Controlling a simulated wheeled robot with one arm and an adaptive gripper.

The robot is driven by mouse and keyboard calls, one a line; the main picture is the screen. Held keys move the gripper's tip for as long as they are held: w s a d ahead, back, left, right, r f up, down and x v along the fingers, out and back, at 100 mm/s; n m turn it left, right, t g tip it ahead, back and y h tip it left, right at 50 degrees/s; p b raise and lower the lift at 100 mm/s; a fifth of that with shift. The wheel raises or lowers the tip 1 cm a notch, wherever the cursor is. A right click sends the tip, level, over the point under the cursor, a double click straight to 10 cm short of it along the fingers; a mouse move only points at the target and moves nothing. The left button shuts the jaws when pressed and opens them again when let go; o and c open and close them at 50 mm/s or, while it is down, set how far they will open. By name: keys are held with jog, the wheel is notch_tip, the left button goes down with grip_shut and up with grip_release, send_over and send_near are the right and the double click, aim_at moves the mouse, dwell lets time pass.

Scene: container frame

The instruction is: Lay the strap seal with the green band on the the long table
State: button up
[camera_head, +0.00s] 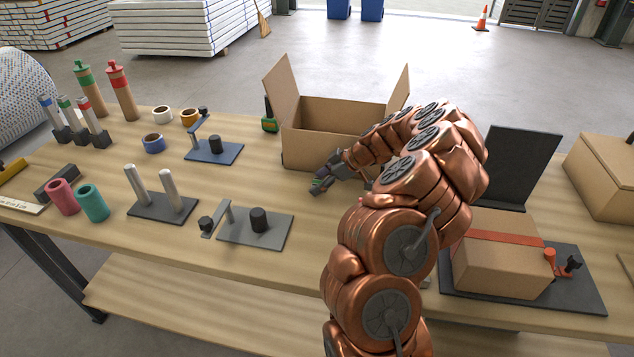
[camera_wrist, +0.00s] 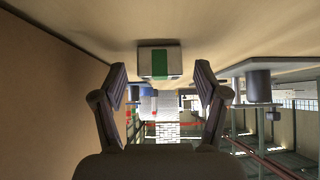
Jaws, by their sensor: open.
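My gripper (camera_head: 328,180) is low over the long table (camera_head: 190,240), in front of the open cardboard box. In the wrist view its two fingers (camera_wrist: 161,72) are spread apart. A small pale block with a green band (camera_wrist: 160,62), which looks like the strap seal, lies against the tabletop in line with the gap between the fingertips. No finger visibly touches it. In the head view a bit of green (camera_head: 318,183) shows at the fingertips; the rest is hard to make out there.
The open box (camera_head: 310,150) stands behind my gripper; its wall (camera_wrist: 40,90) fills the wrist view's left. A grey plate with a black post (camera_head: 258,222) lies front left. A strapped carton (camera_head: 500,265) is right. Bare tabletop lies left of my gripper.

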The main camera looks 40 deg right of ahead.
jog(key=shift+w+a+f, duration=0.25)
jog(key=shift+w+f, duration=0.05)
jog(key=shift+f, duration=0.05)
jog(key=c, duration=1.3)
jog(key=shift+c, duration=0.2)
